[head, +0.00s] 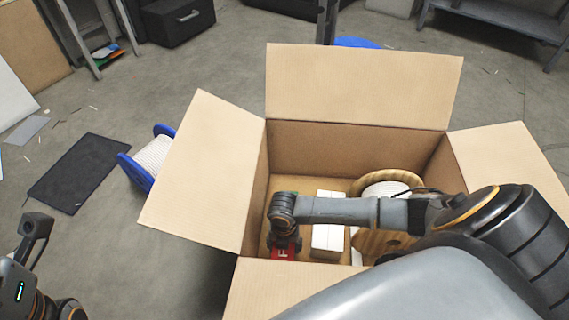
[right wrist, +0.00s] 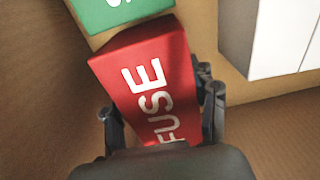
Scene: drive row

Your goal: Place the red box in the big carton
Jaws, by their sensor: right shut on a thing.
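The red box (head: 284,253) with white FUSE lettering is inside the big carton (head: 365,85), near its left wall. It also shows in the right wrist view (right wrist: 135,75). My right gripper (head: 285,238) reaches down into the carton, shut on the red box, with a finger on each side of it (right wrist: 160,112). The arm partly hides the box in the head view, and I cannot tell whether the box touches the carton floor. My left gripper (head: 52,266) is open and empty at the lower left, outside the carton.
Inside the carton are a green box (right wrist: 118,12) close to the red one, a white box (head: 326,241) and a wooden spool (head: 415,182). The carton's flaps stand spread outward. A blue-rimmed spool (head: 153,155) and a dark mat (head: 82,172) lie on the floor to the left.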

